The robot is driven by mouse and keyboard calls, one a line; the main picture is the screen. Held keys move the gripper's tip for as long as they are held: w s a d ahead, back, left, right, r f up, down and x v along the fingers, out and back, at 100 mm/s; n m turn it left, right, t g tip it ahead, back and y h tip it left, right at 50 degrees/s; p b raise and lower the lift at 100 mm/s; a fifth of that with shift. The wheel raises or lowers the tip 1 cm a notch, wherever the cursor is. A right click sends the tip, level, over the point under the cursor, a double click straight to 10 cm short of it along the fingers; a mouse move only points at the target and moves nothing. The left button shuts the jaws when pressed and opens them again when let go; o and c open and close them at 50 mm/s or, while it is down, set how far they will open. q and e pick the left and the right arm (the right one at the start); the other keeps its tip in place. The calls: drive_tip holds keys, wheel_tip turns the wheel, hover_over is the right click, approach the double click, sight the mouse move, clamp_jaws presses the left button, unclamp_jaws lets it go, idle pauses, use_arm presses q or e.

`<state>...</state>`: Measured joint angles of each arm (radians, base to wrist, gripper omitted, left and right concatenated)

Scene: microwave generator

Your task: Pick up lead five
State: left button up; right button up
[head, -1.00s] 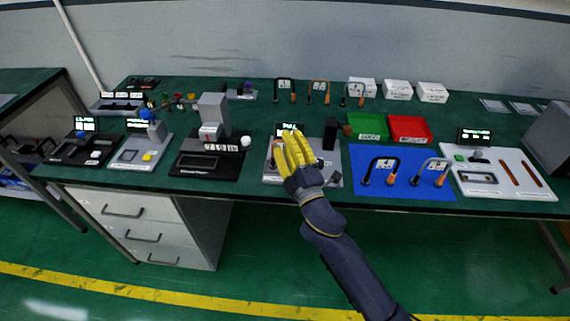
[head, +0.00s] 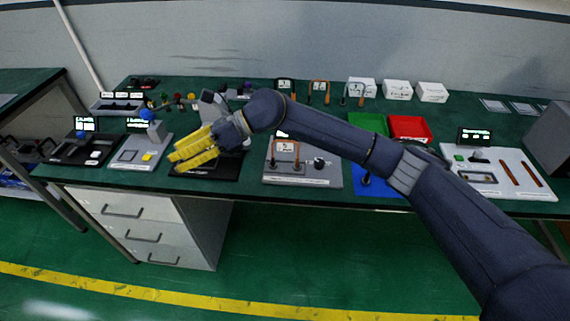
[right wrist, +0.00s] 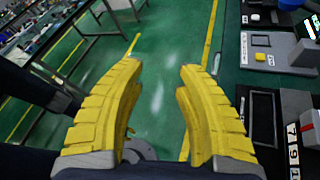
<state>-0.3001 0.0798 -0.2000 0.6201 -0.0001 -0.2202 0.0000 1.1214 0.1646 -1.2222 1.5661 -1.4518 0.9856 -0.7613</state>
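An orange lead (head: 285,148) with a white number tag stands on the grey station (head: 330,172) at the middle of the bench; the number looks like a 5 but is very small. My left gripper is not in view.
Several more leads, including an orange one (head: 320,92), stand along the back. The blue mat (head: 375,187) and green tray (head: 367,124) are partly hidden by my right arm. A red tray (head: 410,128) and white station (head: 500,175) are right.

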drive_tip(key=w+d+f+n+t+h, duration=0.1)
drive_tip(key=w+d+f+h, duration=0.1)
drive_tip(key=w+d+h, duration=0.2)
wheel_tip(320, 180, up, 7)
drive_tip(key=m+t+h, duration=0.1)
drive_tip(key=t+h, duration=0.3)
drive_tip(key=h, duration=0.5)
hover_over(285, 147)
drive_tip(key=f, duration=1.6)
drive_tip(key=shift+w+f, duration=0.15)
drive_tip(key=shift+w, duration=0.1)
clamp_jaws()
